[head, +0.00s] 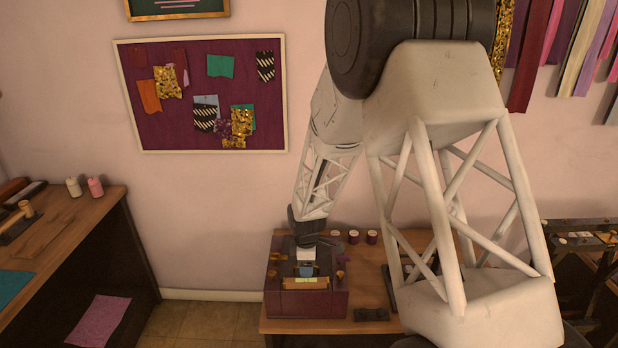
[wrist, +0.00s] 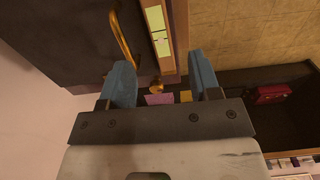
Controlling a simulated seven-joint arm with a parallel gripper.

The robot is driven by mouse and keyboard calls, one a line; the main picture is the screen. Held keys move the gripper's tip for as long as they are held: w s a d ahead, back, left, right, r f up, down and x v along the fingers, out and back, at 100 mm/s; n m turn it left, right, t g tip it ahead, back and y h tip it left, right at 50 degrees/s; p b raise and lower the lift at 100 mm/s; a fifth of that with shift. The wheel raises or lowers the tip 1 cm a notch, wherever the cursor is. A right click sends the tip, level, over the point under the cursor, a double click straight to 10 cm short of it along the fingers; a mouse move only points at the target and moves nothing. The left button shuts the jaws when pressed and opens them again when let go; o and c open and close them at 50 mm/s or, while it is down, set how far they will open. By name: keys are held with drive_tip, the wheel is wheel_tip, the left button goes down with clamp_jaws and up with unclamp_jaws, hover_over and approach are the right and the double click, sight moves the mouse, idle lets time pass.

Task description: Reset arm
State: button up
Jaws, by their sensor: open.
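My gripper (head: 307,270) is over the top of a dark purple box-shaped machine (head: 306,304) on a wooden table. In the wrist view my gripper (wrist: 160,62) has its two blue fingers wide apart, with nothing held between them. A small brass knob (wrist: 156,87) shows in the gap between the fingers, apart from both. A curved brass handle (wrist: 124,38) is beyond the left finger on a dark surface. A pale yellow-green strip in a wooden frame (wrist: 157,30) lies beyond the fingers. In the head view, my wrist hides the back of the machine.
A small dark object (head: 371,314) lies right of the machine. A workbench (head: 75,230) is at left, a dark rack (head: 585,240) at right. Tiled floor (head: 207,322) lies between workbench and table.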

drive_tip(key=s+d+r+m, duration=0.35)
drive_tip(key=s+r, duration=0.25)
drive_tip(key=r, duration=0.2)
drive_tip(key=s+d+r+m+t, duration=0.1)
drive_tip(key=s+d+r+m, duration=0.2)
drive_tip(key=s+d+r, duration=0.35)
drive_tip(key=s+d+r+m, duration=0.3)
drive_tip(key=s+r, duration=0.1)
drive_tip(key=r, duration=0.6)
drive_tip(key=s+d+r+m, duration=0.2)
drive_tip(key=s+m, duration=0.1)
drive_tip(key=s, duration=0.4)
drive_tip(key=s+d+r+m+t, duration=0.1)
drive_tip(key=s+d+r+m, duration=0.1)
drive_tip(key=s, duration=0.6)
drive_tip(key=s+d+r+m, duration=0.2)
drive_tip(key=s+r+m, duration=0.1)
drive_tip(key=s, duration=0.5)
drive_tip(key=shift+d+r+m+t, duration=0.3)
drive_tip(key=shift+d+m, duration=0.05)
drive_tip(key=shift+d, duration=0.05)
